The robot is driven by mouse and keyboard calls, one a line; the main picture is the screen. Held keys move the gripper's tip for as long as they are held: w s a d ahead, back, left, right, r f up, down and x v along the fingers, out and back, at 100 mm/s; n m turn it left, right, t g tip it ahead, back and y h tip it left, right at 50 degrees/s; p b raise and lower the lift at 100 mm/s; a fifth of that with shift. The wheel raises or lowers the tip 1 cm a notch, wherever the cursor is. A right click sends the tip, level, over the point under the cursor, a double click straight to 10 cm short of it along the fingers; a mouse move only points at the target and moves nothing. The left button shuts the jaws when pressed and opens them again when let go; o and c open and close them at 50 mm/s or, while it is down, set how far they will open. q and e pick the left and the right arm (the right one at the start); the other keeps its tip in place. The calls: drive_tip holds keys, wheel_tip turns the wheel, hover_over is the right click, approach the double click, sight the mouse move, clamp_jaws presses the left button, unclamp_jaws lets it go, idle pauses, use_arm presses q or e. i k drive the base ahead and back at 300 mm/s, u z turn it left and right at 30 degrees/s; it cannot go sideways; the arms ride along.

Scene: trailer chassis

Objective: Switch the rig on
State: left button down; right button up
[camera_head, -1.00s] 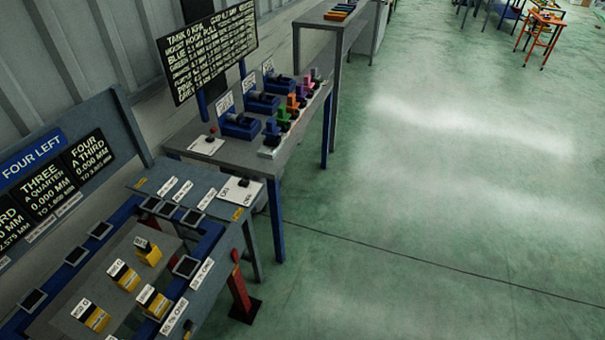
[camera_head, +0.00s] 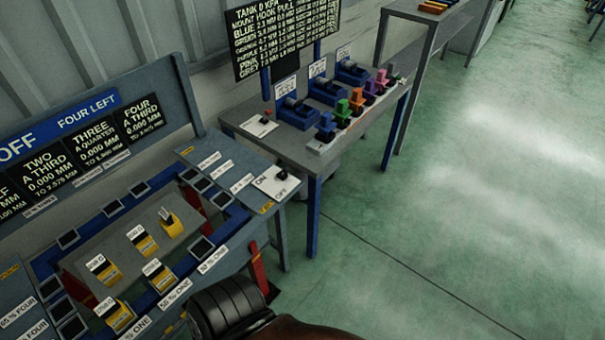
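The rig (camera_head: 225,240) is a grey and blue bench at the lower left. A white switch plate marked ON and OFF (camera_head: 270,186) sits at its right end, with a small dark switch knob (camera_head: 283,174) on it; I cannot tell its exact setting. The sign board (camera_head: 62,122) behind the rig reads OFF and FOUR LEFT. A dark ribbed part with a brown piece, probably of my own arm, shows at the bottom centre, just in front of the rig. Neither gripper's fingers can be seen.
Several yellow blocks (camera_head: 145,244) lie on the rig's middle. Beyond it is another table (camera_head: 318,160) with blue fixtures, several coloured pieces and a plate with a red-topped switch (camera_head: 266,116). A black text board (camera_head: 287,35) stands behind. The green floor at right is clear.

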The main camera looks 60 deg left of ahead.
sight(286, 170)
drive_tip(key=u, duration=0.55)
drive_tip(key=i, duration=0.8)
drive_tip(key=u, duration=0.75)
